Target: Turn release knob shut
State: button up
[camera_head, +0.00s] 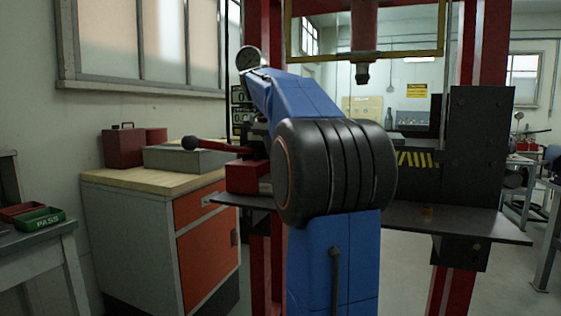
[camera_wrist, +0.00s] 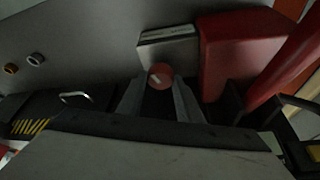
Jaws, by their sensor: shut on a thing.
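The release knob (camera_wrist: 161,72) is a small round red knob with a pale mark across its face. It shows in the wrist view, between the tips of my gripper (camera_wrist: 160,88). The two grey fingers are closed on its sides. The knob sits close to a red pump body (camera_wrist: 235,50) and a pale labelled plate (camera_wrist: 168,48). In the head view my blue and black arm hides the knob and my gripper. Part of the red pump (camera_head: 247,176) shows left of the arm, with a lever ending in a dark ball (camera_head: 190,143).
A red press frame (camera_head: 478,50) stands behind my arm, with a dark plate (camera_head: 480,225) across it. A pressure gauge (camera_head: 248,58) is above the pump. A wooden-topped cabinet (camera_head: 150,178) with a grey box (camera_head: 183,158) stands left. Open floor shows at right.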

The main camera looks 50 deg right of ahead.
jog(key=m+g, duration=0.1)
jog(key=m, duration=0.3)
jog(key=shift+w+m+g+y, duration=0.15)
jog(key=shift+m+g+y, duration=0.15)
jog(key=shift+m+g, duration=0.1)
dwell(0.4)
jog(key=o, duration=1)
jog(key=shift+o, duration=0.2)
